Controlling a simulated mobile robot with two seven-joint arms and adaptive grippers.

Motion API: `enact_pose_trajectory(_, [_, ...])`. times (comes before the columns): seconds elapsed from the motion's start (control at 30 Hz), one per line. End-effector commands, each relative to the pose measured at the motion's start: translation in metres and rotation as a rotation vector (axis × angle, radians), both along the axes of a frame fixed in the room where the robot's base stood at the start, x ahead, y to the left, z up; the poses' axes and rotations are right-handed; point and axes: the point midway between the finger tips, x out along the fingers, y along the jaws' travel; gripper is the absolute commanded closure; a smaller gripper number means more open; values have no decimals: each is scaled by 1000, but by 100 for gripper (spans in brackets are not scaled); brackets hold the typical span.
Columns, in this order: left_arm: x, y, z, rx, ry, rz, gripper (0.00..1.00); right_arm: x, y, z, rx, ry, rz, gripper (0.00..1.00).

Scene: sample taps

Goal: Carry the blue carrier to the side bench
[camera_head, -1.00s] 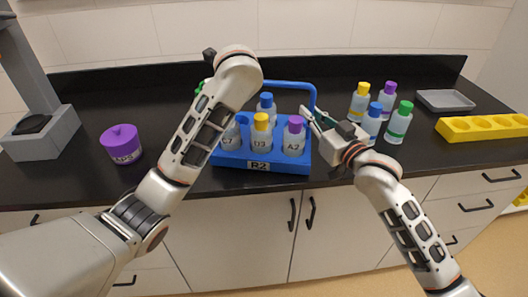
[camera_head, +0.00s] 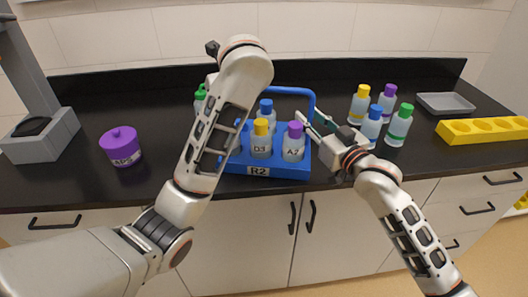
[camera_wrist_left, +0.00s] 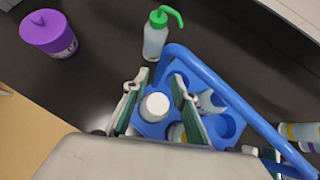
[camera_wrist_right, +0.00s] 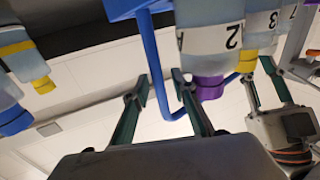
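The blue carrier (camera_head: 290,168), labelled R2, stands on the black bench with an arched handle (camera_head: 290,90) and several bottles in it, among them yellow-capped D3 (camera_head: 261,140) and purple-capped A2 (camera_head: 294,142). My right gripper (camera_head: 308,121) is open at the handle's right post. In the right wrist view its fingers (camera_wrist_right: 161,78) are apart, with the blue post (camera_wrist_right: 152,55) appearing between them. My left gripper is hidden behind my left arm in the head view. In the left wrist view its fingers (camera_wrist_left: 160,76) are apart above a white-capped bottle (camera_wrist_left: 155,107) in the carrier.
A purple jar (camera_head: 121,146) and a grey device (camera_head: 45,135) stand at left. A green-topped wash bottle (camera_wrist_left: 156,36) stands behind the carrier. Several loose bottles (camera_head: 371,123) stand close right of my right gripper. A grey tray (camera_head: 446,102) and yellow rack (camera_head: 485,128) lie further right.

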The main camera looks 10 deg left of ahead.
Motion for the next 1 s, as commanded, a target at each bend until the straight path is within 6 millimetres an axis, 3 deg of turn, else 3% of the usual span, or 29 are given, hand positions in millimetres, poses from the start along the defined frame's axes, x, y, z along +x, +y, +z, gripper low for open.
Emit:
enact_pose_trajectory(0.37, [-13,-8,14,1,2,0,73,-11,-7,-1,0,0,0,74])
enact_pose_trajectory(0.8, [-13,-8,14,1,1,0,73,-81,-53,-4,-2,1,0,74])
enact_pose_trajectory(1.0, [-13,-8,14,1,1,0,73,-97,-64,-4,0,1,0,74])
